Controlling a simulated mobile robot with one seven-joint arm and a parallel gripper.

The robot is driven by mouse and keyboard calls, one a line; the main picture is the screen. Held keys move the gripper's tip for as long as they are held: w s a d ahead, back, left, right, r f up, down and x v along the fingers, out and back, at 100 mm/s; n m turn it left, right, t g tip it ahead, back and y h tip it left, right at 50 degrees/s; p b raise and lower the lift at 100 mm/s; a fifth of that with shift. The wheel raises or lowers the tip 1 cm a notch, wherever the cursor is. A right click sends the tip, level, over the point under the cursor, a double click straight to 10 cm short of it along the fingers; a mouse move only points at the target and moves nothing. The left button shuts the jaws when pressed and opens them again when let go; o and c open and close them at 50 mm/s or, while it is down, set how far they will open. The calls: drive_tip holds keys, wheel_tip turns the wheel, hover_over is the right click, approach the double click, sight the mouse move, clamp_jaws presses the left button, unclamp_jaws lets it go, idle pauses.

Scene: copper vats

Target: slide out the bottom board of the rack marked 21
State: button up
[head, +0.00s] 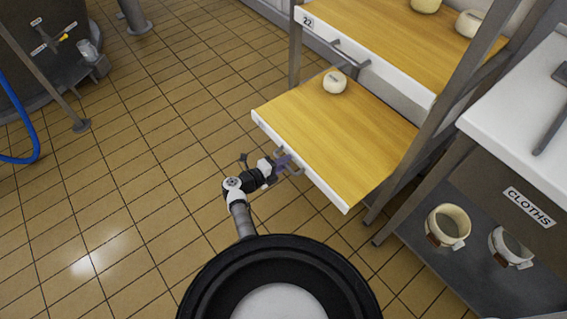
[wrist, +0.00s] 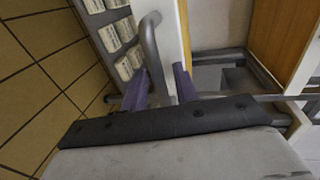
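The bottom board (head: 335,135) is a yellow wooden shelf with a white front edge, and it sticks out well past the board above. A small round cheese (head: 334,82) sits near its back left corner. A grey bar handle (head: 291,168) is on its front edge; the handle (wrist: 151,45) also shows in the wrist view. My gripper (head: 283,163) is at this handle. In the wrist view, my gripper's purple fingers (wrist: 160,78) stand on both sides of the bar, with a gap visible. The mark on this board's front is too small to read.
The upper board (head: 410,35) carries a plate reading 22 (head: 308,22), a handle and cheeses. A metal rack post stands right of the boards. A white-topped table marked CLOTHS (head: 528,207) is at the right. Tiled floor (head: 150,140) is open at the left, with a blue hose (head: 35,140) beyond.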

drive_tip(key=v, duration=1.3)
drive_tip(key=shift+s+a, duration=0.2)
drive_tip(key=shift+a, duration=0.1)
drive_tip(key=shift+r, duration=0.1)
